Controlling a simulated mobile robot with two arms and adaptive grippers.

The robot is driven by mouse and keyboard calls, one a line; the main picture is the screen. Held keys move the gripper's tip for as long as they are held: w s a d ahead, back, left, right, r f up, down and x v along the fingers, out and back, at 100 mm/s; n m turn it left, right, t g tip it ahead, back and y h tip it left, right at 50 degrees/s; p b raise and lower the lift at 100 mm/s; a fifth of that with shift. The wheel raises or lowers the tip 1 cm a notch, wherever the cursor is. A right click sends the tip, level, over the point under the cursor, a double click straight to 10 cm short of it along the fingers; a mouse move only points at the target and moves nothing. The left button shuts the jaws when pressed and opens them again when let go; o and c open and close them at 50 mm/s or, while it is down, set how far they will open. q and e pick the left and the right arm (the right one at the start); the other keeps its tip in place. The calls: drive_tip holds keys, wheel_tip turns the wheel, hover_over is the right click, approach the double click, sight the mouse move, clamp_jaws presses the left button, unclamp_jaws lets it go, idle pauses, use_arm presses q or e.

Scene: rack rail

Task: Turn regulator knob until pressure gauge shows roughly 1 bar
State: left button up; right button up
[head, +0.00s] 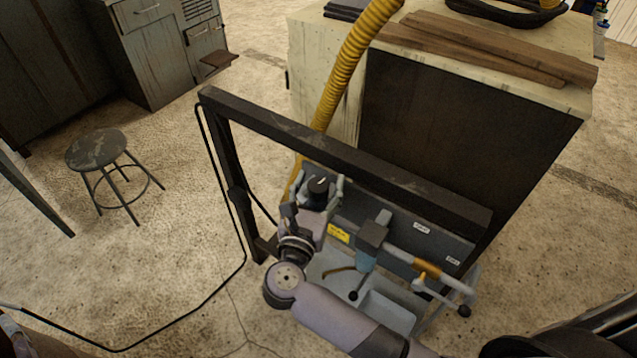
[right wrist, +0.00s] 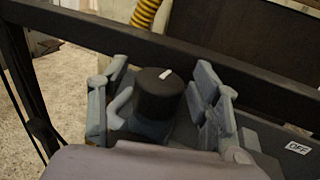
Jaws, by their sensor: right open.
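The regulator knob (head: 318,185) is a black cylinder with a white mark on top, on the rail unit under the dark frame. It also shows in the right wrist view (right wrist: 156,98), its white mark toward the upper right of its top. My right gripper (head: 322,180) is open, one finger on each side of the knob; in the right wrist view (right wrist: 160,84) gaps show between fingers and knob. I cannot make out the pressure gauge or its reading in either view. My left gripper is not in view.
A dark metal frame (head: 340,152) runs just behind the knob. A grey pipe with a yellow-orange section (head: 427,268) lies to the right, above a grey tray (head: 392,308). A yellow hose (head: 345,75) hangs behind. A stool (head: 97,150) stands left on open floor.

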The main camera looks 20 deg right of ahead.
drive_tip(key=shift+c, duration=0.5)
drive_tip(key=c, duration=1.1)
drive_tip(key=shift+n+t+y, duration=0.3)
drive_tip(key=shift+y, duration=0.1)
